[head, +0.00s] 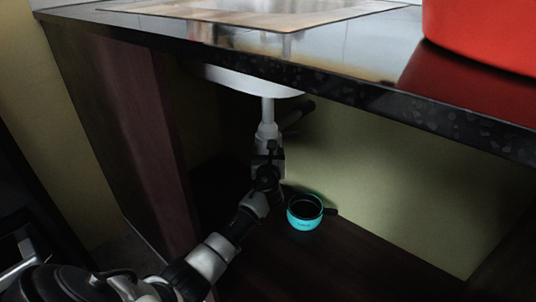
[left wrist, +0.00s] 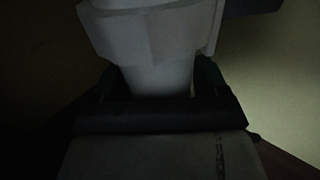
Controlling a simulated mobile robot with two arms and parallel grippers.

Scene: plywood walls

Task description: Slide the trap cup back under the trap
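A teal cup (head: 305,212) with a dark inside stands upright on the dark cabinet floor, below and right of the white trap (head: 267,131). The trap hangs on a pipe under the sink. My left gripper (head: 268,158) is at the trap's lower end, up and left of the teal cup and apart from it. In the left wrist view, the fingers of this gripper (left wrist: 155,85) stand on both sides of a narrow white part (left wrist: 157,80) below a wider white collar (left wrist: 150,35). Whether they press on it is too dark to tell. My right gripper is out of view.
The dark countertop (head: 330,88) overhangs the cabinet, with the white sink basin (head: 252,83) beneath it. A reddish-brown side panel (head: 150,140) bounds the opening at left. A red object (head: 485,35) stands on the counter. The cabinet floor right of the cup is clear.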

